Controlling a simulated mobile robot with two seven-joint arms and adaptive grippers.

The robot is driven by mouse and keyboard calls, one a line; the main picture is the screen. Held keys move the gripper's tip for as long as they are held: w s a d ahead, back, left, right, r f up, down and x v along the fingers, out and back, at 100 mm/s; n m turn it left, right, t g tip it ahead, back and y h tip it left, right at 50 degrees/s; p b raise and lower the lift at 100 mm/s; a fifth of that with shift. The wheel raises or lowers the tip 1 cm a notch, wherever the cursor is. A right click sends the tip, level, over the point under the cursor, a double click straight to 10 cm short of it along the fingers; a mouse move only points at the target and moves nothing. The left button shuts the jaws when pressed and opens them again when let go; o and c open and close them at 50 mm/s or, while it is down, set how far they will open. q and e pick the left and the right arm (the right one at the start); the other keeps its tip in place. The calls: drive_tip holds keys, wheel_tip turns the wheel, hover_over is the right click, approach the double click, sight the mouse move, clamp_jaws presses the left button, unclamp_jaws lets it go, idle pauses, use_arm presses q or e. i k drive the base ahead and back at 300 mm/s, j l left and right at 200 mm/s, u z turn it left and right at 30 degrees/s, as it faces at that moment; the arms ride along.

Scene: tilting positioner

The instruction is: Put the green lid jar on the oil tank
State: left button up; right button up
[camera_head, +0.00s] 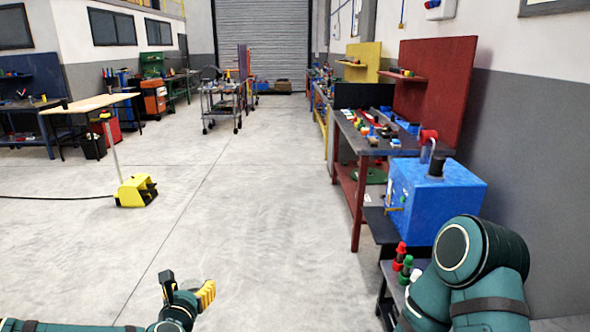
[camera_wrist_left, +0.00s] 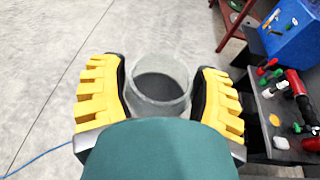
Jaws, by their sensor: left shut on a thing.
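My left gripper (camera_head: 188,292) is low in the head view, over the open floor and well left of the blue tank. In the left wrist view its yellow-padded fingers (camera_wrist_left: 160,95) are shut on the sides of a clear glass jar (camera_wrist_left: 160,82) with a dark inside. No green lid can be made out on it. The oil tank appears to be the blue box (camera_head: 435,200) with a black cap on top, standing at the right. Its blue side also shows in the left wrist view (camera_wrist_left: 296,32). My right gripper is out of view.
A dark shelf with red, green and black bottles (camera_head: 402,258) stands below the tank. A red-legged workbench (camera_head: 360,150) with small parts is behind it. A yellow pedal unit (camera_head: 136,191) with a cable is on the left floor. The middle floor is clear.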

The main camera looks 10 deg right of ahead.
sight(382, 232)
drive_tip(key=i, duration=2.5)
drive_tip(key=i+z, duration=0.25)
drive_tip(key=i, duration=0.2)
drive_tip(key=i+j+z, duration=0.25)
drive_tip(key=i, duration=0.15)
drive_tip(key=l+z, duration=0.1)
drive_tip(key=z, duration=1.3)
